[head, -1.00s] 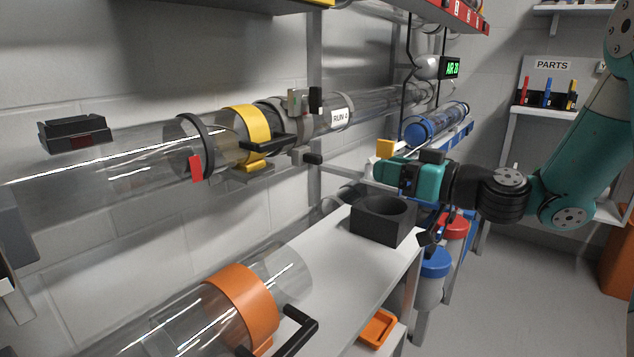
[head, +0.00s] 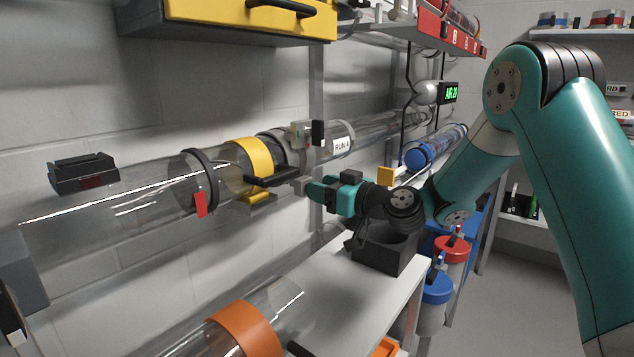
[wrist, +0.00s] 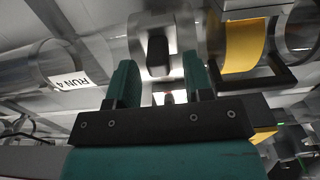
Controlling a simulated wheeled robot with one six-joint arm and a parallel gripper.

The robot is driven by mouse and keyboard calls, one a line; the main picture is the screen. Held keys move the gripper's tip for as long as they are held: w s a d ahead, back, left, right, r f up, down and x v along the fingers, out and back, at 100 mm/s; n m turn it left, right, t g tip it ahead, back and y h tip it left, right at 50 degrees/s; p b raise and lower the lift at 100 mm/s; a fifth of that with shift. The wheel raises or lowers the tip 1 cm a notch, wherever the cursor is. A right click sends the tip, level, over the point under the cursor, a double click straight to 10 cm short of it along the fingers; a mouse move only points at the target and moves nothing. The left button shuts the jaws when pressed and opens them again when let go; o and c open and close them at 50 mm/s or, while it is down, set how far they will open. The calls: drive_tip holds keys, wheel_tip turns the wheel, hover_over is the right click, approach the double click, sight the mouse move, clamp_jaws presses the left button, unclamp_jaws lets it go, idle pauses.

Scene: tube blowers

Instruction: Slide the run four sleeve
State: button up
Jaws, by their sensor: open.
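The run four sleeve appears as a yellow band (head: 251,160) with a black handle (head: 272,179) on the clear upper tube. In the wrist view the yellow sleeve (wrist: 245,45) and its handle (wrist: 262,82) are right of the fingers. The RUN 4 label (head: 342,146) is on the tube to the right of the sleeve; it also shows at left in the wrist view (wrist: 70,81). My gripper (head: 314,189) is open and empty, just right of the handle and below a grey bracket. Its teal fingers (wrist: 160,82) point toward a bracket with a black knob (wrist: 158,52).
A dark collar with a red tag (head: 201,204) is left of the sleeve. An orange sleeve (head: 246,329) is on a lower tube. A black box (head: 386,253) stands on the white bench (head: 335,285) below my arm. A yellow box (head: 250,20) hangs above.

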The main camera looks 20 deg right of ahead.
drive_tip(key=shift+x, duration=0.95)
drive_tip(key=shift+c, duration=0.5)
clamp_jaws()
drive_tip(key=w+d+b, duration=0.1)
drive_tip(key=d, duration=0.1)
drive_tip(key=w+d+b, duration=0.1)
drive_tip(key=w+d, duration=0.1)
drive_tip(key=shift+w+d, duration=0.1)
drive_tip(key=shift+d, duration=0.15)
drive_tip(key=shift+o, duration=0.5)
unclamp_jaws()
drive_tip(key=b+v, duration=0.1)
drive_tip(key=v, duration=1.6)
drive_tip(key=shift+d, duration=0.15)
